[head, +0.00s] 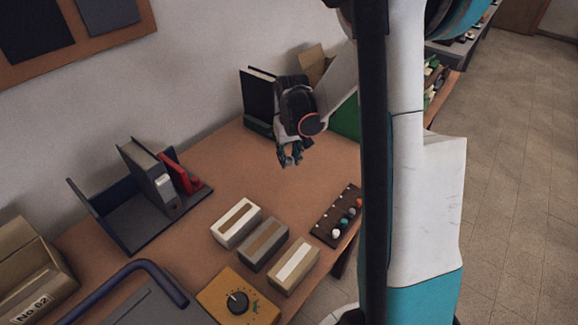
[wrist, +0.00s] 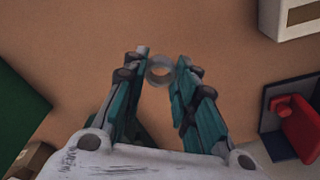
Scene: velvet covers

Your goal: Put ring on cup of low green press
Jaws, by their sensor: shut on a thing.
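My gripper (head: 290,160) hangs above the back part of the table in the head view. In the wrist view its fingers (wrist: 161,72) are closed on a small grey ring (wrist: 160,70) at their tips. The ring is too small to make out in the head view. A green surface (head: 346,119) stands behind my arm at the back of the table, and a green surface (wrist: 18,108) shows at the left of the wrist view. I cannot tell whether either is the low green press. No cup can be made out.
A grey bookend (head: 135,222) with a grey binder (head: 148,175) and a red thing (head: 176,172) stands left. Several boxes, including a white one (head: 236,222), lie in front. A dark strip with knobs (head: 338,215) lies right. The middle table (head: 225,170) is clear.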

